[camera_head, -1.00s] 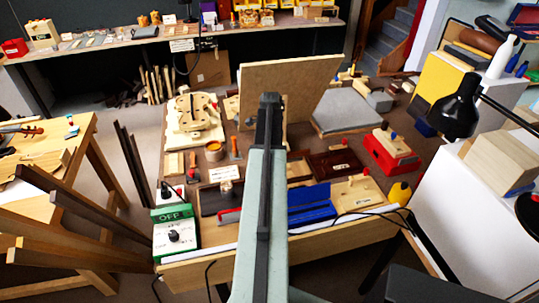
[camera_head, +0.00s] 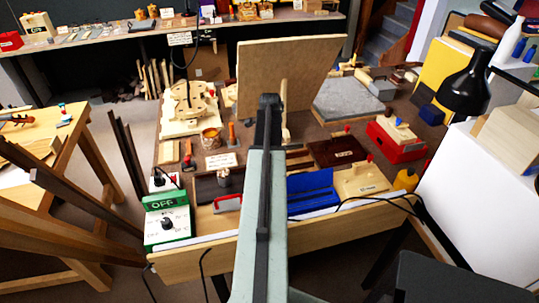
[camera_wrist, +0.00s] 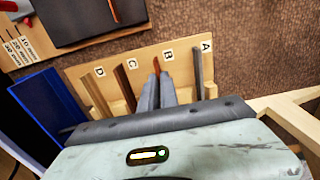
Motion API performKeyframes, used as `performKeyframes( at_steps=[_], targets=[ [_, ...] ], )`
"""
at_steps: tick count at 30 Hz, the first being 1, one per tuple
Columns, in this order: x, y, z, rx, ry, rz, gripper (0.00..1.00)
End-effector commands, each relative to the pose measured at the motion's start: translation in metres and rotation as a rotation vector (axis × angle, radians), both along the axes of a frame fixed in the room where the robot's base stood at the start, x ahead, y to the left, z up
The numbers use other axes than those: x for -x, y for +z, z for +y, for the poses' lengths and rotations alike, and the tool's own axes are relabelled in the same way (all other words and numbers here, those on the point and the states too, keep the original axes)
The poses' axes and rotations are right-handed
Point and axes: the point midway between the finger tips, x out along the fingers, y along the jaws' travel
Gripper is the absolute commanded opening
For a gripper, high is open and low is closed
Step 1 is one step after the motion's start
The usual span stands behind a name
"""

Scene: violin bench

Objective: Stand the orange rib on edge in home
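The orange rib is a thin orange-brown strip (camera_wrist: 156,66) in the wrist view, just beyond my fingertips and beside the letter B. My gripper (camera_wrist: 157,82) has its two grey fingers close together and appears shut on the rib. Most of the rib is hidden by the fingers, so I cannot tell whether it touches the board. Below it is a pale wooden board (camera_wrist: 83,82) lettered A, B, C and D, with dark strips in line with the other letters. In the head view, my gripper (camera_head: 270,100) is over the bench and hides the rib.
A blue case (camera_head: 312,192) lies at the bench's front edge. A green-and-white control box (camera_head: 168,222) stands front left, and a red box (camera_head: 390,140) stands right. A large wooden panel (camera_head: 290,75) rises behind my gripper. Dark upright bars (camera_head: 128,160) stand left of the bench.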

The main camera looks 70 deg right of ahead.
Motion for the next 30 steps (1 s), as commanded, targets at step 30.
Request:
performKeyframes(
  at_steps=[30],
  targets=[
    [-0.001, 0.021, 0.001, 0.0, 0.002, 0.0, 0.3]
  ],
)
